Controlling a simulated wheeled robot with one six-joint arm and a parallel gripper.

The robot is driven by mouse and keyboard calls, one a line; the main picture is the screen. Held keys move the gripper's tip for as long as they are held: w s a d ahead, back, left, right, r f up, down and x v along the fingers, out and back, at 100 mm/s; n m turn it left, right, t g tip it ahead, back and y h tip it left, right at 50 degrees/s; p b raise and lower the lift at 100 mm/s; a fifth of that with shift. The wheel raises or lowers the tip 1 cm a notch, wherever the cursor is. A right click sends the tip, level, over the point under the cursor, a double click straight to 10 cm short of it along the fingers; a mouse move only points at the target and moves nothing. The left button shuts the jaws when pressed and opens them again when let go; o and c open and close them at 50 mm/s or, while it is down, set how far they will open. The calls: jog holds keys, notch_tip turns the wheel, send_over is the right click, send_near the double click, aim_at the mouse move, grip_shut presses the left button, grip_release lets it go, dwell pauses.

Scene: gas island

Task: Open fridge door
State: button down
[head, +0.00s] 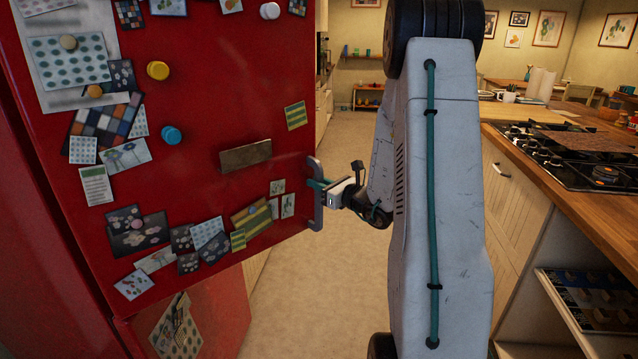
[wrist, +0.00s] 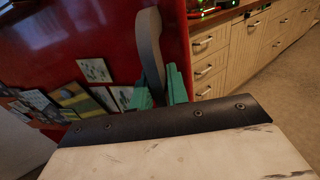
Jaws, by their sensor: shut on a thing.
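The red fridge door (head: 215,110) fills the left of the head view, covered with magnets, cards and photos. It stands at an angle to the red fridge body at the far left. Its grey upright handle (head: 316,205) is on the door's right edge. My gripper (head: 318,184) is shut on this handle. In the wrist view the handle (wrist: 150,45) rises between the green fingers of my gripper (wrist: 160,90), and the red door (wrist: 85,45) is behind it to the left. The fridge's interior is not visible.
A lower red door (head: 205,305) shows beneath the fridge door. At right is a wooden-topped island (head: 590,200) with a gas hob (head: 570,150) and an open shelf. Between door and island runs clear beige floor (head: 345,150), partly hidden by my arm.

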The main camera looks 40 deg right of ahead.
jog(key=shift+s+d+r, duration=0.1)
jog(key=shift+s, duration=0.1)
jog(key=c, duration=1.4)
grip_release()
jog(key=shift+c, duration=0.2)
jog(key=s, duration=0.7)
jog(key=shift+s+d, duration=0.4)
